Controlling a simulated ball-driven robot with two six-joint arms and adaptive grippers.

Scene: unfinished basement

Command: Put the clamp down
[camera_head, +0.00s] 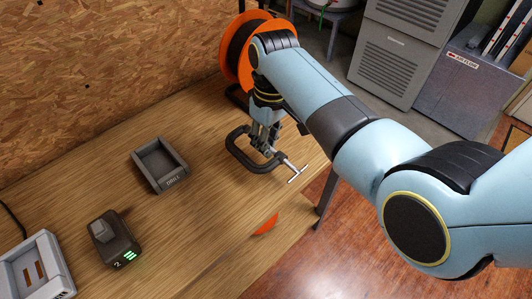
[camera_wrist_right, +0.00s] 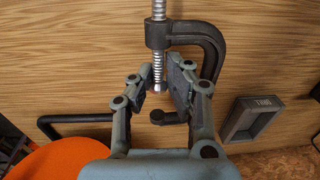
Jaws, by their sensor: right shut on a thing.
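The clamp (camera_head: 234,150) is a dark grey C-shaped frame with a silver screw and cross handle. In the head view it is at the right part of the wooden workbench (camera_head: 215,210), its screw pointing toward the front edge. My right gripper (camera_head: 264,138) comes down over it from above and is shut on it. In the right wrist view the fingers (camera_wrist_right: 158,88) are on either side of the clamp's screw end, with the clamp frame (camera_wrist_right: 212,50) curving to the right. Whether the clamp touches the bench is hard to tell. My left gripper is not in view.
A grey open tray marked DRILL (camera_head: 137,162) lies left of the clamp. A dark battery (camera_head: 117,240) with green lights and a grey charger (camera_head: 62,268) are farther left. An orange spool (camera_head: 229,62) stands behind my right arm. Bench between tray and clamp is clear.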

